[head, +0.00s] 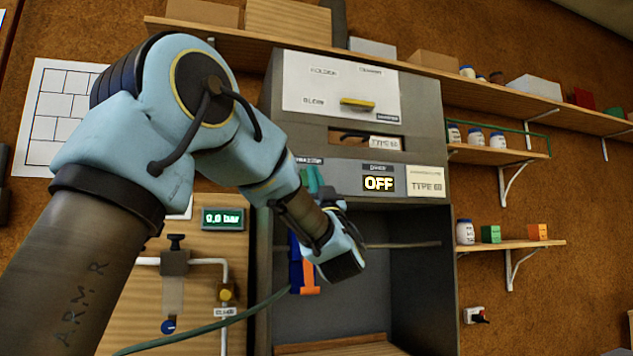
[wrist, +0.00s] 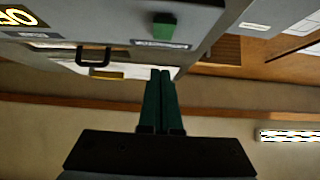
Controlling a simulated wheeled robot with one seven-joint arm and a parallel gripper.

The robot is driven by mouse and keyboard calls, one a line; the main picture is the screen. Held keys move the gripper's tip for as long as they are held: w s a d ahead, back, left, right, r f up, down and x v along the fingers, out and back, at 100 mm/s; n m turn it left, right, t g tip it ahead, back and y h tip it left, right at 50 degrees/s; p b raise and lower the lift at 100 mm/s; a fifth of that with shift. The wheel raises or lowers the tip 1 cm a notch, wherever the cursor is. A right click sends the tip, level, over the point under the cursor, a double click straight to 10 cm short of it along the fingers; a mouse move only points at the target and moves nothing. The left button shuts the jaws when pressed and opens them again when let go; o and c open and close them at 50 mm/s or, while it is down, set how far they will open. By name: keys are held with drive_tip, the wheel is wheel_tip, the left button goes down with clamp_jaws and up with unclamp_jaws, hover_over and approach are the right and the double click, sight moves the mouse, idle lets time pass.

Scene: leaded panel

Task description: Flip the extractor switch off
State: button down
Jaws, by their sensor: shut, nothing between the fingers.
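The extractor cabinet (head: 291,238) stands in the middle of the head view. Its front band has a lit display (head: 379,183) reading OFF. In the wrist view a green block (wrist: 165,28), which looks like the switch, sits on the grey panel beside a small dark label. My gripper (head: 313,180) is in front of the band, left of the display, fingers pointing up. In the wrist view its green fingers (wrist: 161,75) are together and empty, their tips apart from the block in the picture. I cannot tell whether they touch the panel.
Above the band is a white panel with a yellow handle (head: 358,103). Below is the open cabinet bay, with a blue and orange item (head: 309,272) partly behind my wrist. A gauge (head: 222,219) reads 0.0 bar at left. Shelves (head: 510,245) with jars and boxes are at right.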

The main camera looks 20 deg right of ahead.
drive_tip(key=s+r+b+v, duration=0.1)
drive_tip(key=b+v, duration=0.3)
drive_tip(key=v, duration=0.5)
drive_tip(key=shift+s+f+b, duration=0.15)
drive_tip(key=shift+s+b, duration=0.15)
drive_tip(key=shift+s, duration=0.1)
drive_tip(key=shift+a, duration=0.1)
